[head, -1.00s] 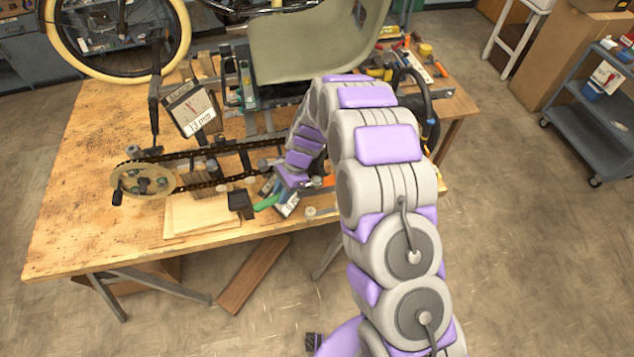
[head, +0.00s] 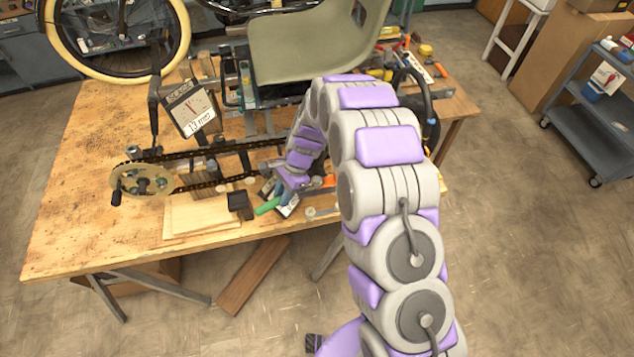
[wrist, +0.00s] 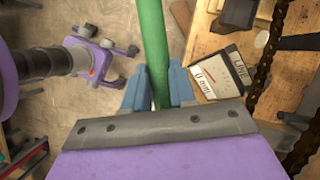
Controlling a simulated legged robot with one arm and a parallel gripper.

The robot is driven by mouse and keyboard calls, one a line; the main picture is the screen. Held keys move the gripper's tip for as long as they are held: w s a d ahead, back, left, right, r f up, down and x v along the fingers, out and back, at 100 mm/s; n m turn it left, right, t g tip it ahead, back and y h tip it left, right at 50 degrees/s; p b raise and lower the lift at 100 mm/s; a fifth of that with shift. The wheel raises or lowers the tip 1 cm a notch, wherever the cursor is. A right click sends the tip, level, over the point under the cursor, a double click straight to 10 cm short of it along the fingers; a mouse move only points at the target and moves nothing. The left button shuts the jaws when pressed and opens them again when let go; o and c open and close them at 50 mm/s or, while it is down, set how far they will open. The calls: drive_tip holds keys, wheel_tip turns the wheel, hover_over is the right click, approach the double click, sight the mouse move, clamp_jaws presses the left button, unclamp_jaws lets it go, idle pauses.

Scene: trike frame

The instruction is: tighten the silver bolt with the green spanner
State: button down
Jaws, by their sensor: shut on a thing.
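The green spanner (head: 268,206) is held at the front edge of the workbench. In the wrist view its green shaft (wrist: 153,45) runs up out of frame from between two blue fingers. My gripper (wrist: 161,85) is shut on it; in the head view the gripper (head: 281,190) is partly hidden behind my arm. The spanner's working end is out of the wrist view. I cannot single out the silver bolt; small grey round parts near the chain and the bench edge are too small to tell.
The workbench (head: 75,215) carries a chainring (head: 130,178) and chain, a dial sign (head: 190,108), wooden boards (head: 200,215) and a black block (head: 240,204). A grey-green seat (head: 310,45) stands behind. Tools lie at the back right. Floor in front is mostly open.

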drive_tip(key=shift+s+d+n+b, duration=0.3)
drive_tip(key=shift+s+n+b, duration=0.1)
drive_tip(key=shift+n, duration=0.1)
drive_tip(key=c, duration=1.5)
unclamp_jaws()
clamp_jaws()
